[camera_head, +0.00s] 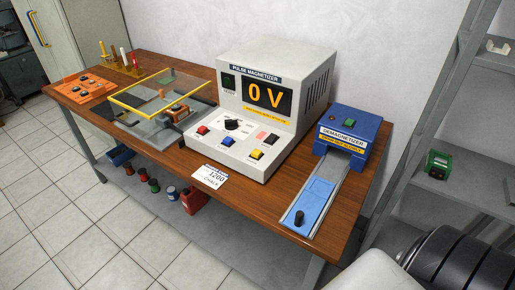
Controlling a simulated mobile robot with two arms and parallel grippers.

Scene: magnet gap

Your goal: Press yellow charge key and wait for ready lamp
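The pulse magnetizer (292,67) is a cream console standing on the wooden table. Its display (266,95) reads 0 V in orange. The yellow key (256,154) is at the lower right of its sloped front panel, with nothing touching it. A blue key (228,141) and a red key (203,130) sit to its left. A black knob (232,124) is above them. The small green lamp (228,80) left of the display looks dark, and its label is too small to read surely. Neither of my grippers is in view.
A card (210,176) reading 1200 lies before the console. The blue demagnetizer (352,128) with its sliding track stands to the right. A yellow-framed clear guard (160,91) covers a fixture at left, beside an orange tray (84,88). A grey shelf (455,205) stands far right.

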